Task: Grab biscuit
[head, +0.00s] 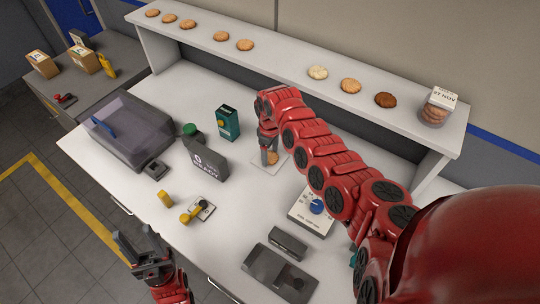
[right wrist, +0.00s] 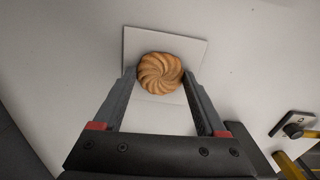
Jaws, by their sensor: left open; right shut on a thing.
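A round golden biscuit with a swirled top (right wrist: 160,70) lies over a thin white square plate (right wrist: 190,48) in the right wrist view. My right gripper (right wrist: 160,84) has one finger on each side of the biscuit and is shut on it. In the head view my right gripper (head: 269,152) points down at the plate (head: 284,165), partly hiding the biscuit. Whether the biscuit is lifted off the plate cannot be told. My left gripper (head: 138,252) is open and empty, low at the front left edge of the counter.
A raised shelf (head: 290,78) at the back holds several biscuits and a labelled jar (head: 437,106). A dark lidded bin (head: 130,130), a green box (head: 228,123), a grey sign block (head: 205,160), a blue-knob device (head: 312,208) and a dark tray (head: 275,275) stand around the counter.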

